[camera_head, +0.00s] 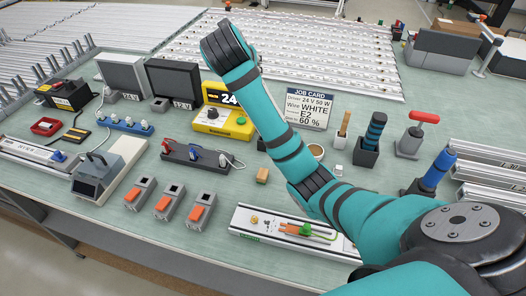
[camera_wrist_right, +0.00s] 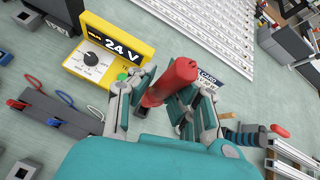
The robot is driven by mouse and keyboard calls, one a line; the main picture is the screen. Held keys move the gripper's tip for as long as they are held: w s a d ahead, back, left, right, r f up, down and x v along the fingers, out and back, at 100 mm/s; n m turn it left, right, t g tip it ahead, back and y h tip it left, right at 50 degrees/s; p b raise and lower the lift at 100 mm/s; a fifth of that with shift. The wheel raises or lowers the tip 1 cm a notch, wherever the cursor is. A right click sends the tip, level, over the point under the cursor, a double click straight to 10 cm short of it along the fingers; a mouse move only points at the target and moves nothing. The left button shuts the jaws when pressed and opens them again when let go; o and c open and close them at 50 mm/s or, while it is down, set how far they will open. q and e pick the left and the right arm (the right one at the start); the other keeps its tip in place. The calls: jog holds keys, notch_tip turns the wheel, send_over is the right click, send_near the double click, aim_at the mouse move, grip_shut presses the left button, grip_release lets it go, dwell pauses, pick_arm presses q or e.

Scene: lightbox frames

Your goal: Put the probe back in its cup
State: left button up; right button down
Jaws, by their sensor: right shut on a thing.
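My right gripper (camera_wrist_right: 168,92) is shut on a red, thick-handled probe (camera_wrist_right: 172,80) in the wrist view. The probe is tilted, and its lower end is hidden between the fingers. In the head view my right arm hides this gripper and the probe. A small dark holder (camera_head: 261,144) shows partly beside the arm, and a round brown-filled cup (camera_head: 316,150) stands right of it. I cannot tell which is the probe's cup. My left gripper is not in view.
A yellow 24 V box (camera_head: 221,121) stands left of the arm; it also shows in the wrist view (camera_wrist_right: 97,58). Behind are a job card (camera_head: 309,106) and right of it several tool holders (camera_head: 366,156). A board (camera_head: 285,229) lies in front.

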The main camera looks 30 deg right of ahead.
jog(key=d+f+m+g+b, duration=0.1)
jog(key=f, duration=0.6)
jog(key=d+f+m+g+h+b, duration=0.1)
jog(key=d+f+m, duration=0.1)
jog(key=f, duration=0.4)
jog(key=d+f+m+g+h+b, duration=0.1)
jog(key=f, duration=0.6)
jog(key=shift+s+d+f, duration=0.1)
jog(key=shift+d+f, duration=0.25)
jog(key=shift+d, duration=0.05)
jog(key=shift+f+h, duration=0.3)
jog(key=shift+f+m, duration=0.1)
jog(key=shift+m, duration=0.2)
jog(key=c, duration=1.4)
grip_release()
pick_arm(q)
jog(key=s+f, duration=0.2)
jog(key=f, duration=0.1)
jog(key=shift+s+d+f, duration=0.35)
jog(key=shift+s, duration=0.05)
